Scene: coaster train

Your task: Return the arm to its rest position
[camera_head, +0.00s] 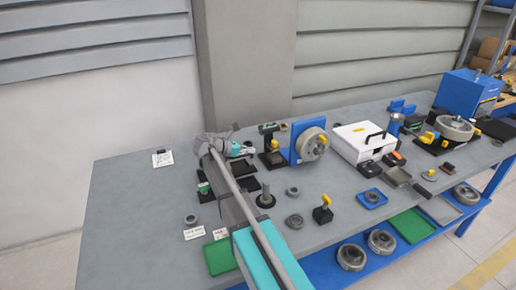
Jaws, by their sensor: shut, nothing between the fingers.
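My arm reaches from the bottom of the head view up over the left part of the grey workbench (130,200). Its wrist is folded at the far end. My gripper (246,152) is small there, above the back of the bench. It looks shut and holds nothing that I can see. It is left of a dark fixture with a yellow part (272,158). The arm hides part of the bench and of the dark plates under it.
A blue bracket with a grey wheel (314,145), a white case (362,141) and a blue box (467,94) stand to the right. A green mat (219,256) lies near the front edge. The bench's left end is mostly clear. A wall and pillar (245,60) rise behind.

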